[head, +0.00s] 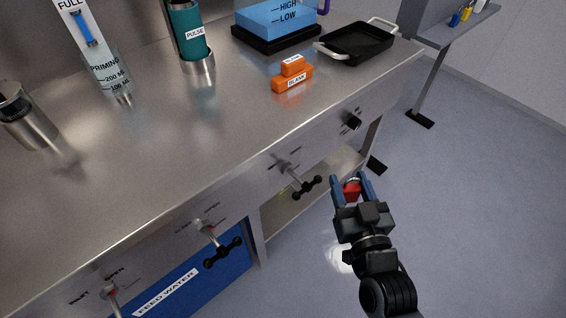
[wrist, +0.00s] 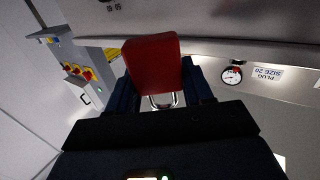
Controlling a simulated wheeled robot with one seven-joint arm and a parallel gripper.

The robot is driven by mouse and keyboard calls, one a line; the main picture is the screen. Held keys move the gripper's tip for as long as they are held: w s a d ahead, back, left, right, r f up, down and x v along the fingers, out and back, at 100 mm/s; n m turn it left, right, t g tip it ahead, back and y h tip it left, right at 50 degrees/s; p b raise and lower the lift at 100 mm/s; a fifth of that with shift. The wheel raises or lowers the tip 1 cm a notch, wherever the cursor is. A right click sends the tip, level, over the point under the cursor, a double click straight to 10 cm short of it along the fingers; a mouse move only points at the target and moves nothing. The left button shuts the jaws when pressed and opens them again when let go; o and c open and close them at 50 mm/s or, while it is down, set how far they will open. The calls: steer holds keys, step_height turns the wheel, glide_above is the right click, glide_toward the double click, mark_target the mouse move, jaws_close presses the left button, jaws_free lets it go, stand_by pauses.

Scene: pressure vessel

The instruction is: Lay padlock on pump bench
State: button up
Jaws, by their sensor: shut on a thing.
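The red padlock (wrist: 153,63) is held between the blue fingers of my gripper (wrist: 155,88) in the wrist view, with its silver shackle (wrist: 161,101) toward the palm. In the head view the padlock (head: 351,190) shows between the fingertips of my gripper (head: 351,182). My gripper is shut on it, in front of the bench's front panel and below the level of its top. The steel bench (head: 200,120) carries several things on its top and valve handles on its front; I take it as the pump bench, though no label says so.
On the bench stand an orange block marked BLANK (head: 292,78), a black tray (head: 357,44), a blue block (head: 275,20), a teal PULSE cylinder (head: 188,30) and a clear PRIMING cylinder (head: 108,75). Black valve handles (head: 306,187) stick out in front. The middle of the top is bare.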

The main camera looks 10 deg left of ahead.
steer(key=s+a+r+n+g+y+p, duration=0.1)
steer(key=s+a+r+n+g+y, duration=0.3)
steer(key=a+r, duration=0.55)
steer(key=s+a+r+n+g+y, duration=0.15)
steer(key=s+a+r+y, duration=0.25)
steer(key=s+a+r, duration=0.45)
steer(key=shift+n+y, duration=0.3)
steer(key=shift+n, duration=0.25)
steer(key=w+a+f, duration=0.1)
steer(key=a, duration=0.2)
steer(key=w+a+f+p, duration=0.1)
steer(key=a, duration=0.3)
steer(key=w+a+f, duration=0.1)
steer(key=w+a, duration=0.1)
steer(key=a, duration=0.2)
steer(key=shift+w+f+p, duration=0.1)
steer(key=shift+f+p, duration=0.25)
steer(key=shift+a+f, duration=0.35)
steer(key=shift+f, duration=0.05)
steer(key=shift+w+f, duration=0.1)
steer(key=shift+f, duration=1.75)
steer(key=shift+f+b, duration=0.15)
steer(key=shift+b, duration=0.2)
steer(key=o, duration=1.1)
